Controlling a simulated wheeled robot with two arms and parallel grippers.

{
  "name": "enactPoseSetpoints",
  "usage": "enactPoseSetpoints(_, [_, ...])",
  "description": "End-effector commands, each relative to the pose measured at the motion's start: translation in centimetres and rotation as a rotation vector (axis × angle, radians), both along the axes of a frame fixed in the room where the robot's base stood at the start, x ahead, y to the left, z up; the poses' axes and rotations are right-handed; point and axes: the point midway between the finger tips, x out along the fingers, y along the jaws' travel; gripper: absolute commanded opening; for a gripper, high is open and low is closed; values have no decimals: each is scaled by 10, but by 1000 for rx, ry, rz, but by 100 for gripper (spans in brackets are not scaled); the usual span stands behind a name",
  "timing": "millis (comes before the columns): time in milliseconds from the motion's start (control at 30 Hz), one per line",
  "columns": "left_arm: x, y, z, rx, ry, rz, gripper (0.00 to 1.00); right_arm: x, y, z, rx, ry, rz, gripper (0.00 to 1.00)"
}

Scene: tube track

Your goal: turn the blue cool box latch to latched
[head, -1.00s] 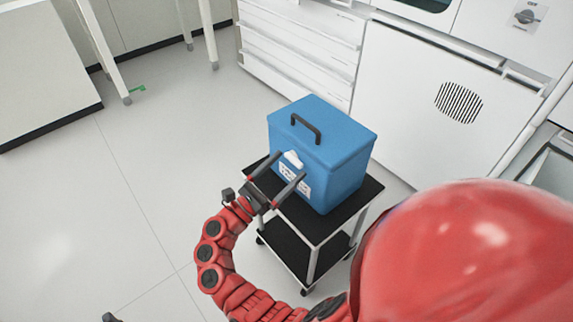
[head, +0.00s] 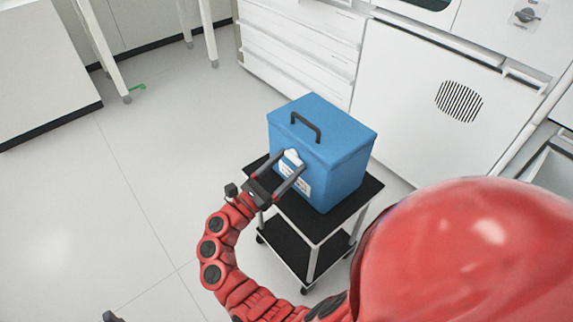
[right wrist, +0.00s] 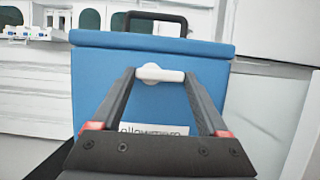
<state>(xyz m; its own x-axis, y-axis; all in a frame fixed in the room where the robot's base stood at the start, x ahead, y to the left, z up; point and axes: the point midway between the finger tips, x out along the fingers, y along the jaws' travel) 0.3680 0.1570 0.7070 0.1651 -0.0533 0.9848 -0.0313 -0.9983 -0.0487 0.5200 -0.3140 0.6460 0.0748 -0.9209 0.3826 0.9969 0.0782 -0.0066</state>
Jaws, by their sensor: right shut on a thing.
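The blue cool box (head: 342,172) stands upright with its lid closed. Its white latch (right wrist: 160,73) is on the front face just under the lid and lies roughly level in the right wrist view. It also shows in the head view (head: 292,155). My right gripper (head: 294,160) is shut on the latch, with one finger at each end of it, as the right wrist view (right wrist: 159,76) shows. A small dark part at the bottom left edge of the head view may belong to my left gripper (head: 112,317); its jaws cannot be made out.
The box sits on a small black-topped cart (head: 367,190) with a lower shelf and casters. A black handle (head: 305,127) stands on the lid. White drawers (head: 300,45) and a white cabinet (head: 410,100) are behind.

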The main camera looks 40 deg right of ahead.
Motion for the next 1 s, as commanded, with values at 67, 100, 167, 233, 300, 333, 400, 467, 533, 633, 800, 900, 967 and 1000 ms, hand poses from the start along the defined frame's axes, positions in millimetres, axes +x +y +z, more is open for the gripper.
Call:
enactPoseSetpoints(67, [0,0,-2,0,0,0,72,0,0,-1,0,12,0,22])
enactPoseSetpoints(100, [0,0,-3,0,0,0,72,0,0,-1,-1,22,-1,22])
enactPoseSetpoints(167, [0,0,-5,0,0,0,72,-1,-1,-2,-2,43,-1,22])
enactPoseSetpoints(233, [0,0,-7,0,0,0,72,-2,0,-2,-4,75,-2,22])
enactPoseSetpoints(300, [0,0,-9,0,0,0,72,-2,-1,-1,-7,117,-2,22])
enactPoseSetpoints(333, [0,0,-10,0,0,0,72,-3,-1,0,-10,137,-2,22])
enactPoseSetpoints(400, [0,0,-11,0,0,0,72,-4,-1,0,-12,193,-4,22])
enactPoseSetpoints(467, [0,0,-10,0,0,0,72,-3,-1,1,-16,247,-1,22])
enactPoseSetpoints(533, [0,0,-8,0,0,0,72,-4,-1,5,-20,308,-5,22])
enactPoseSetpoints(633, [0,0,-1,0,0,0,72,-4,-1,8,-29,406,-3,22])
enactPoseSetpoints(800, [0,0,15,0,0,0,72,-4,-1,12,-42,569,-2,22])
enactPoseSetpoints(900, [0,0,25,0,0,0,72,-4,-1,14,-48,664,-1,22])
enactPoseSetpoints(967, [0,0,31,0,0,0,72,-5,-1,15,-53,720,-2,22])
enactPoseSetpoints(1000, [0,0,36,0,0,0,72,-5,-1,16,-55,758,-3,22])
